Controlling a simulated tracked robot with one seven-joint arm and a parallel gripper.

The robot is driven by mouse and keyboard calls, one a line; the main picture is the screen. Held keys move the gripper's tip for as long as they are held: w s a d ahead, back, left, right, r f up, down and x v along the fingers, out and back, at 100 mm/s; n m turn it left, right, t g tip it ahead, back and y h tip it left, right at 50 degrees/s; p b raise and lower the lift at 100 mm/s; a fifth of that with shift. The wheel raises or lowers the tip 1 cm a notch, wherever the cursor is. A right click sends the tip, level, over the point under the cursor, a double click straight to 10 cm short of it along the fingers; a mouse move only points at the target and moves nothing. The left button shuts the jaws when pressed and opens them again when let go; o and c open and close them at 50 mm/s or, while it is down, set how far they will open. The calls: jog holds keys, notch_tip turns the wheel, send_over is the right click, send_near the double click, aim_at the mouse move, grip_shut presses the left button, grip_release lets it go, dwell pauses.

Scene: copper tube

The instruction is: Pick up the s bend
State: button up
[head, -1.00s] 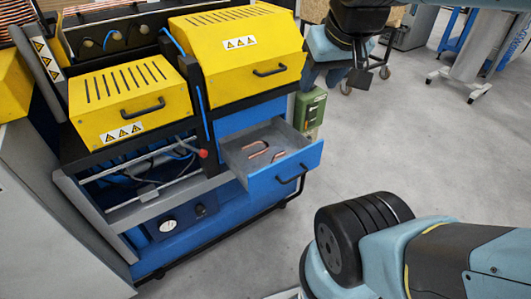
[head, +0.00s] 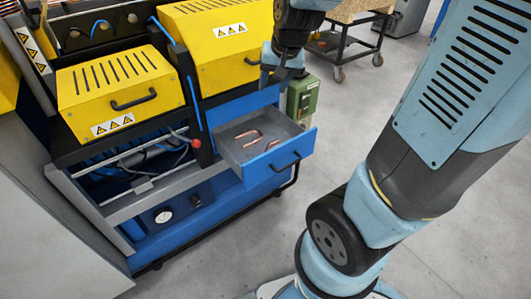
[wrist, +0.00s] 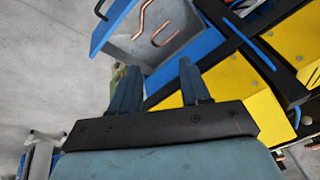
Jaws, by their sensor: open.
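The s bend, a thin copper tube with an S-shaped curve, lies in the open drawer (head: 228,157), nearer the blue front panel (head: 285,158). It shows small in the head view (head: 273,146) and near the top edge in the wrist view (wrist: 143,20), where its top is cut off. My gripper (head: 272,80) is open and empty, above and behind the drawer in the head view. In the wrist view its two fingers (wrist: 158,75) stand apart, with the s bend beyond their tips and slightly left.
A hook-shaped copper tube (head: 248,135) lies beside the s bend, closer to the cabinet; the wrist view also shows it (wrist: 167,37). Yellow covers (head: 220,35) rise behind the drawer. A green box (head: 303,98) stands close to its right. The floor in front is clear.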

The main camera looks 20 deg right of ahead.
jog(key=w+a+f+m+h, duration=0.1)
jog(key=w+f, duration=0.2)
jog(key=f, duration=0.3)
jog(key=w+f+m, duration=0.1)
jog(key=w+f, duration=0.2)
jog(key=f, duration=0.2)
jog(key=m+g+h, duration=0.1)
jog(key=h, duration=0.1)
send_near(266, 149)
jog(key=shift+s+x, duration=0.15)
jog(key=shift+x, duration=1.15)
jog(key=shift+s+x, duration=0.2)
jog(key=shift+x, duration=1.1)
jog(key=shift+s+x, duration=0.15)
jog(key=shift+x, duration=1.15)
jog(key=shift+a+f, duration=0.1)
jog(key=shift+f, duration=0.1)
jog(key=shift+c, duration=0.3)
grip_shut()
